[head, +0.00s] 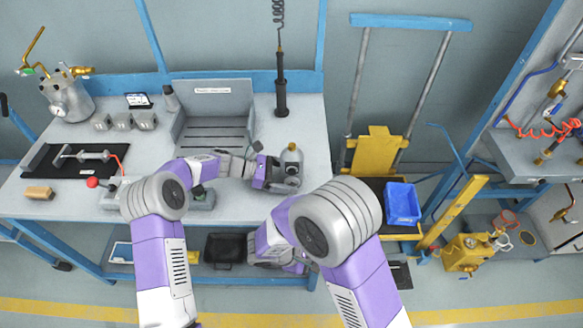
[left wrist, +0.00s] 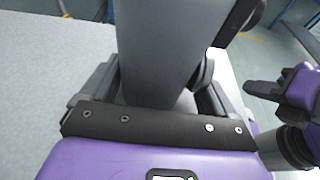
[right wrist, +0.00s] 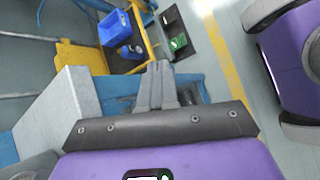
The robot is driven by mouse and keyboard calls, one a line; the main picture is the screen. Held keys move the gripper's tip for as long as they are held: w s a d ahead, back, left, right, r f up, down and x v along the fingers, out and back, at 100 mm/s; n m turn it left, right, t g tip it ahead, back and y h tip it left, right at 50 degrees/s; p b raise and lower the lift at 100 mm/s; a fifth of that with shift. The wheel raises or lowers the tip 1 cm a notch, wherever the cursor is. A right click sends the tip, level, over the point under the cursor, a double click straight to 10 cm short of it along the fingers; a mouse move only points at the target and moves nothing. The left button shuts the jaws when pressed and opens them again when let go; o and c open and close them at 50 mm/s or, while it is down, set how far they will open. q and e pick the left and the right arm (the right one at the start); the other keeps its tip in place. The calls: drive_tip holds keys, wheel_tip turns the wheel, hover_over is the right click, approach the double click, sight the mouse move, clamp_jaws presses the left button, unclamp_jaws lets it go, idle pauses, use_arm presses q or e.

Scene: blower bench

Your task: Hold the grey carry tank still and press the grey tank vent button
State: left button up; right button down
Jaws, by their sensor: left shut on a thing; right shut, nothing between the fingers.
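The grey carry tank (head: 291,158) stands near the right end of the bench, with a tan top. In the left wrist view it is a large smooth grey cylinder (left wrist: 165,50) between the fingers. My left gripper (head: 283,178) is shut on it from the left side. I cannot make out the vent button in any view. My right gripper (right wrist: 160,85) is shut and empty, its fingers together beside the bench's corner. In the head view my right arm covers most of it; it also shows in the left wrist view (left wrist: 252,88), apart from the tank.
A yellow cart with a blue bin (head: 402,203) stands to the right. Floor shows between them.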

drive_tip(key=w+a+r+n+t+h, duration=0.1)
drive_tip(key=w+a+r+t+h, duration=0.2)
drive_tip(key=r, duration=0.4)
wheel_tip(320, 180, up, 9)
drive_tip(key=t, duration=0.5)
hover_over(289, 182)
drive_tip(key=s, duration=0.4)
drive_tip(key=shift+f+n+y, duration=0.2)
drive_tip(key=shift+n+y, duration=0.1)
drive_tip(key=shift+n, duration=0.1)
idle(0.4)
drive_tip(key=shift+w, duration=0.35)
drive_tip(key=shift+s, duration=0.4)
idle(0.3)
